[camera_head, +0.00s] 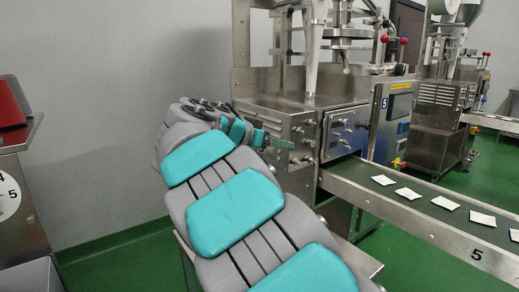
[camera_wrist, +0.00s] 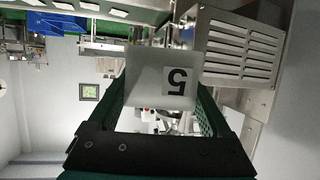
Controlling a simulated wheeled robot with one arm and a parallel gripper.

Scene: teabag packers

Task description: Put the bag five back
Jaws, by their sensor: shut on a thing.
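The bag five (camera_wrist: 143,82), pale grey-white with an upside-down 5 on a white label, sits between the dark green fingers of my gripper (camera_wrist: 160,100) in the wrist view. My gripper is shut on it. In the head view my gripper (camera_head: 262,137) shows small beyond my grey and teal arm, in front of the steel packing machine marked 5 (camera_head: 283,130). I cannot make out the bag there.
A conveyor (camera_head: 450,235) marked 5 runs from the machine to the lower right, with several white packets (camera_head: 445,203) on it. A second machine (camera_head: 440,105) stands behind at the right. A steel stand with a red item (camera_head: 10,105) is at the left. Green floor shows between.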

